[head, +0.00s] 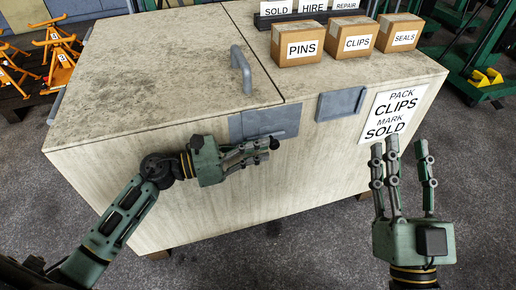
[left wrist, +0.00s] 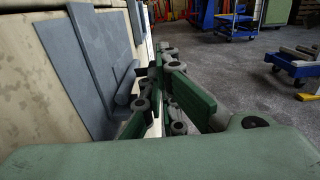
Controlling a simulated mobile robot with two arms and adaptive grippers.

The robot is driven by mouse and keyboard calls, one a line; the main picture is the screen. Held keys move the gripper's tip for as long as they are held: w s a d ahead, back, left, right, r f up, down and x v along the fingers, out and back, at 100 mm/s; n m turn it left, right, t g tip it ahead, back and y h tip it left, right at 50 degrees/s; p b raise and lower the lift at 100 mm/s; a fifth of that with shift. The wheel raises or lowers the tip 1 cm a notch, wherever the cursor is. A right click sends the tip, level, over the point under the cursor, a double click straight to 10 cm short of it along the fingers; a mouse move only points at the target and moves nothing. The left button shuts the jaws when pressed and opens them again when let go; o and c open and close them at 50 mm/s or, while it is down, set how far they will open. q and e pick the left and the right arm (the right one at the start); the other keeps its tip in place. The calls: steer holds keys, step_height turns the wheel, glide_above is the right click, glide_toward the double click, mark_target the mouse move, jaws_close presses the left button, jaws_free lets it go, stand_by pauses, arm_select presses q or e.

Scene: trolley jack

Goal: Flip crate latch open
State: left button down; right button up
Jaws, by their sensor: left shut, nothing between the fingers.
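The pale, stained crate (head: 170,75) fills the middle of the head view. Its grey metal latch (head: 262,121) lies on the front face, just under the lid seam. In the left wrist view the latch (left wrist: 100,62) shows as flat grey plates on the crate wall, at the left. My left gripper (head: 270,144) is shut and empty, with its fingers at the lower edge of the latch, partly covering it. I cannot tell whether they touch it. My right gripper (head: 402,148) is open and empty, right of the crate's front, fingers pointing away from me.
A grey handle (head: 241,70) stands on the lid. Small boxes marked PINS (head: 297,50), CLIPS (head: 350,43) and SEALS (head: 398,37) stand on top at the right. A second grey plate (head: 341,104) and a sign (head: 392,112) are on the front. Orange stands (head: 57,62) are at the left.

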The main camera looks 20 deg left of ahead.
mark_target(270, 147)
arm_select(q)
steer(key=x, duration=0.4)
steer(key=shift+w+d, duration=0.15)
steer(key=shift+d, duration=0.1)
arm_select(e)
steer(key=shift+w+a+f, duration=0.1)
steer(key=shift+f, duration=0.05)
